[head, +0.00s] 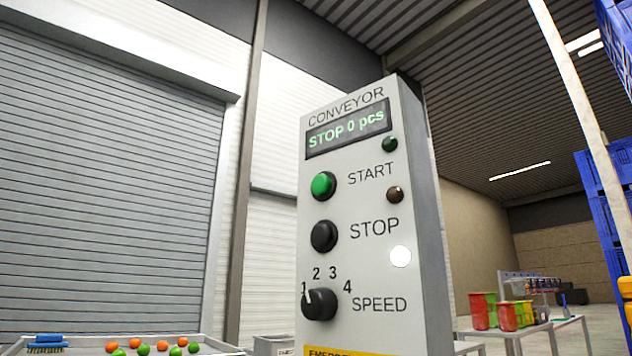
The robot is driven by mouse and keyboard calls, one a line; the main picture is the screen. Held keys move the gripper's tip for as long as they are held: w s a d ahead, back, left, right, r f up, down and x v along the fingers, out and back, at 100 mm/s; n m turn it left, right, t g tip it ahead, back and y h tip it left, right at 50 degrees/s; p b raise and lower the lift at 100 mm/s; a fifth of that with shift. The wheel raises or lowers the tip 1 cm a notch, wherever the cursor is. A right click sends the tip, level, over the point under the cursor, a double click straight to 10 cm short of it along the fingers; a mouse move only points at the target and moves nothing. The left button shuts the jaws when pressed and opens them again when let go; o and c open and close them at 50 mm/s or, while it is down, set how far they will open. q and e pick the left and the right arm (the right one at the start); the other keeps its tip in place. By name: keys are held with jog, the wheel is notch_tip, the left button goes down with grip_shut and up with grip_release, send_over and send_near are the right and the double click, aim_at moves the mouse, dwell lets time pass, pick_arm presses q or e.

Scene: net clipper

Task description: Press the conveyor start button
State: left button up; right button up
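The grey conveyor control panel (372,238) stands upright at the centre of the head view. Its green START button (323,186) is at the upper left of the panel. The black STOP button (324,236) is below it. The display (348,130) reads "STOP 0 pcs". A dark green lamp (390,144) and a dark brown lamp (395,195) look unlit. The black SPEED knob (320,304) has its white mark toward 1. Neither of my grippers is in view.
A table (200,345) at the lower left holds several orange and green balls and a blue brush (48,341). Red and green bins (508,315) stand on a table at the lower right. A blue rack (603,215) stands at the right edge. A roller shutter (110,190) fills the left.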

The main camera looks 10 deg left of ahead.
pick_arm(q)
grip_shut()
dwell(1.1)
